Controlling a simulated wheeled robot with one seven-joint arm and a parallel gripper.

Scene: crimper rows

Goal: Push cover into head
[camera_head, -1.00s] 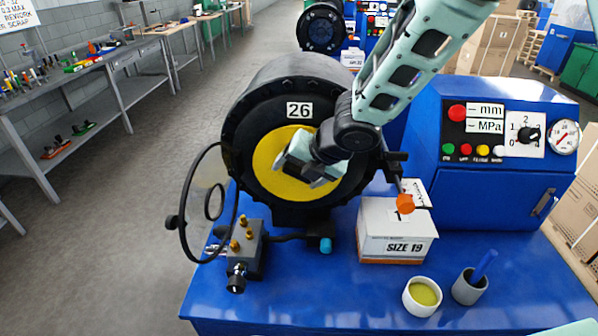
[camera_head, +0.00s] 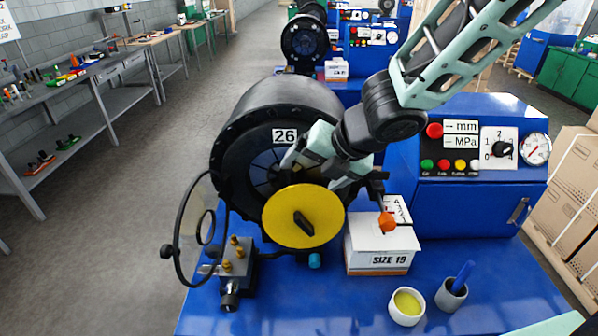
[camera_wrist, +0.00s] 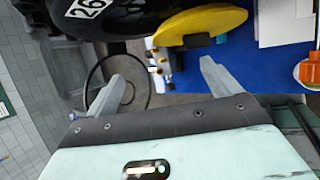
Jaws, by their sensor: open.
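The yellow round cover (camera_head: 300,217) with a dark handle hangs tilted at the lower front of the black crimper head (camera_head: 232,150) marked 26. It covers only the lower right of the head's face, and the dark die segments show above it. My gripper (camera_head: 316,165) is above the cover, in front of the head, with its jaws apart and nothing between them. In the wrist view my gripper (camera_wrist: 165,90) has its two fingers wide apart, and the yellow cover (camera_wrist: 200,25) lies beyond them. Whether the cover touches the head is hard to tell.
A SIZE 19 box (camera_head: 378,248), a white cup (camera_head: 406,306) and a grey cup with a blue brush (camera_head: 451,293) stand on the blue bench (camera_head: 290,318). A valve block (camera_head: 236,267) and a round mirror (camera_head: 195,225) are at left. An orange knob (camera_head: 387,222) is right of the head.

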